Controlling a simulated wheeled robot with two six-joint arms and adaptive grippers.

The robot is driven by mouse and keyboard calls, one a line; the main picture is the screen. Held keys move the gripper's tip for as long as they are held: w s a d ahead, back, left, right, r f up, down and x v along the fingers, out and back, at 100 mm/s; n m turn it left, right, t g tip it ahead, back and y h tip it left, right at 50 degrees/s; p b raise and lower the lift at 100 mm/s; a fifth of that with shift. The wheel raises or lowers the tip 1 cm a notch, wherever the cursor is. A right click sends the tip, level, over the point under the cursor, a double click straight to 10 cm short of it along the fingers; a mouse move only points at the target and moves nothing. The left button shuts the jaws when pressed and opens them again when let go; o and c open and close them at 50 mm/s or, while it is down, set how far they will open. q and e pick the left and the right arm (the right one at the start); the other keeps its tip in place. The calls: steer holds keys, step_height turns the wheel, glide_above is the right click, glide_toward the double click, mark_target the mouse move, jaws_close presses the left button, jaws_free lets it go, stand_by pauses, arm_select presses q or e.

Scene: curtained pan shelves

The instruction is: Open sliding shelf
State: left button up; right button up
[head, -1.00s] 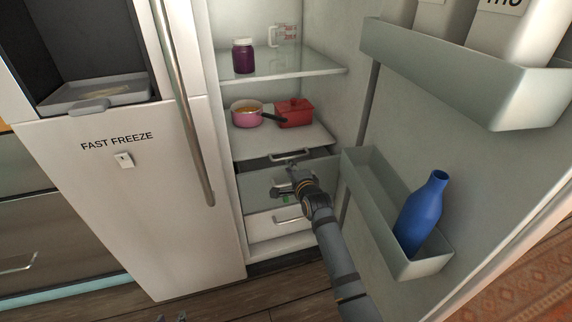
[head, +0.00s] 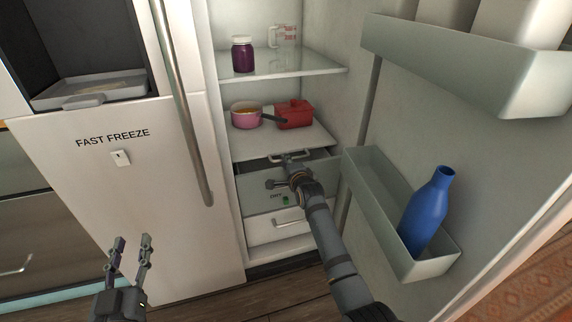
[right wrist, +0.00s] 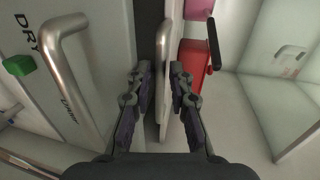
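The sliding shelf (head: 247,149) is a pale board in the open fridge, holding a pink pan (head: 245,119) and a red pot (head: 295,119). Its metal handle (head: 283,156) is at the front edge. My right gripper (head: 292,160) is at this handle. In the right wrist view, its fingers (right wrist: 160,92) are apart, with the shelf handle (right wrist: 163,62) between them; contact cannot be told. My left gripper (head: 131,245) is open and empty in front of the freezer door, far from the shelf.
A drawer with a green slider (head: 286,200) and its own handle (right wrist: 78,85) sits just below the shelf. The open fridge door at right carries a bin (head: 370,190) with a blue bottle (head: 427,212). A glass shelf (head: 290,68) holds a purple jar (head: 243,55) above.

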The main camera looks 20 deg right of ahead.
arm_select(q)
steer(key=shift+r, duration=0.3)
arm_select(e)
jaws_close()
arm_select(q)
steer(key=shift+f, duration=0.1)
